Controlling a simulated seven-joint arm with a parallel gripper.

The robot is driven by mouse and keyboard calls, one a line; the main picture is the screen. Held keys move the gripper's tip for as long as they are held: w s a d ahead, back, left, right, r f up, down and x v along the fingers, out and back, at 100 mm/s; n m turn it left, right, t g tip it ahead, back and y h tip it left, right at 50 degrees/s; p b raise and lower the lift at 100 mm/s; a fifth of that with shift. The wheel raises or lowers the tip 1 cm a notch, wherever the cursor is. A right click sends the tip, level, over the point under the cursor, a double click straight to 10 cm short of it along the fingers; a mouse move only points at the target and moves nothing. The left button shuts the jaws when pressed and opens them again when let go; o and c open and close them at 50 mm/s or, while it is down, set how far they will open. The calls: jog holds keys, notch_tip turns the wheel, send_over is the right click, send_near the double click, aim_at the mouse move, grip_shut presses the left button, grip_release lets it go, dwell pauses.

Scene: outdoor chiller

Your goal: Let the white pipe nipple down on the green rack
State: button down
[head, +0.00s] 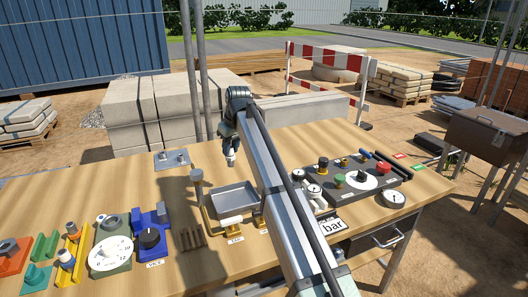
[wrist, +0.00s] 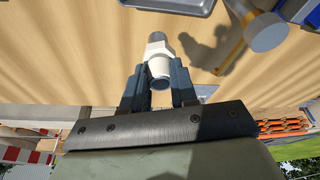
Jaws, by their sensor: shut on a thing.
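The white pipe nipple (wrist: 157,52) is between the two dark fingers of my gripper (wrist: 158,78) in the wrist view. It has a white hexagonal collar and a grey end pointing away from the gripper. In the head view my gripper (head: 231,158) hangs above the table behind the grey metal tray; the nipple is too small there to make out. A green rack (head: 45,247) stands at the left of the table, far to the left of my gripper. Its top looks empty.
A yellow rack (head: 75,240) with a fitting stands right of the green rack, an orange block (head: 14,255) left of it. A green dial unit (head: 112,240) and a blue unit (head: 151,232) follow. The grey tray (head: 236,199) and a grey post (head: 197,190) stand near my gripper.

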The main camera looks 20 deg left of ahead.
jog(key=s+a+n+g, duration=0.1)
jog(key=s+a+n, duration=0.1)
jog(key=s+a, duration=0.9)
jog(key=s+a+n, duration=0.2)
jog(key=s+a, duration=0.6)
jog(key=a, duration=0.5)
jog(key=s+a+n, duration=0.1)
jog(key=s+a, duration=0.4)
jog(key=s, duration=0.5)
jog(key=s+a+n+g, duration=0.1)
jog(key=s+a, duration=0.4)
jog(key=s, duration=0.5)
jog(key=s+a+f+n, duration=0.1)
jog(key=s+a, duration=0.4)
jog(key=s, duration=0.5)
jog(key=shift+a+n, duration=0.3)
jog(key=shift+n, duration=0.3)
jog(key=shift+f, duration=0.15)
jog(key=shift+f, duration=2.5)
jog(key=shift+f, duration=0.4)
jog(key=shift+f, duration=1.05)
jog(key=shift+f, duration=1.05)
